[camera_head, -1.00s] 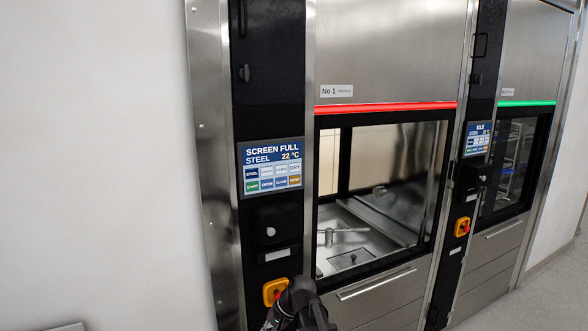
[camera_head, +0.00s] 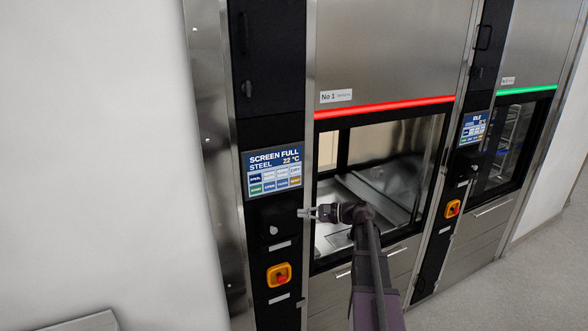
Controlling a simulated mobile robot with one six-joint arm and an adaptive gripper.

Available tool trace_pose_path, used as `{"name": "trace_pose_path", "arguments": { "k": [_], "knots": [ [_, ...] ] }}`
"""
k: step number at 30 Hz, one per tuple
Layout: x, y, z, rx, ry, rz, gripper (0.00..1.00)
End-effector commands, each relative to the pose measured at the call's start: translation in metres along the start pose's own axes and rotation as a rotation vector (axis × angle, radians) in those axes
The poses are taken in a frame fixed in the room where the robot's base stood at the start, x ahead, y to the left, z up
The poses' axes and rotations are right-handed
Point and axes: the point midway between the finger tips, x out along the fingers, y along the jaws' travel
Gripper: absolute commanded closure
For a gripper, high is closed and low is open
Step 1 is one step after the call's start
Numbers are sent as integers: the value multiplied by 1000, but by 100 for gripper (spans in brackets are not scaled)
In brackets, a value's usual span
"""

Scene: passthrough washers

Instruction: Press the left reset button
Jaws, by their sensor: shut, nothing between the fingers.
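The left washer's control screen (camera_head: 273,172) reads "SCREEN FULL", "STEEL" and "22 °C". Below the text are two rows of small tiles. An orange tile (camera_head: 295,181) sits at the lower right end of these rows; its lettering is too small to read. My gripper (camera_head: 301,213) is shut and empty, pointing left. In the picture it lies below and right of the screen, near the right edge of the black panel. It appears apart from the panel, though the depth is hard to judge. The screen and its tiles are not covered.
Below the screen are a pale knob (camera_head: 274,230) and a yellow-and-red switch (camera_head: 279,275). The left washer's window (camera_head: 392,150) is behind my arm, under a red light strip (camera_head: 385,107). The right washer (camera_head: 520,130) has a green strip and its own screen (camera_head: 475,125).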

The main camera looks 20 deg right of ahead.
Motion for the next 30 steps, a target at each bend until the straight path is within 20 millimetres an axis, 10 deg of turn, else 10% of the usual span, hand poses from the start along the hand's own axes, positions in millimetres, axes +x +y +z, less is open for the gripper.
{"name": "trace_pose_path", "arguments": {
  "k": [7, 30],
  "knots": [
    [-30, -47, 4, 67, -25, -105, 100],
    [-28, -56, -3, 76, -29, -120, 100]
  ]
}}
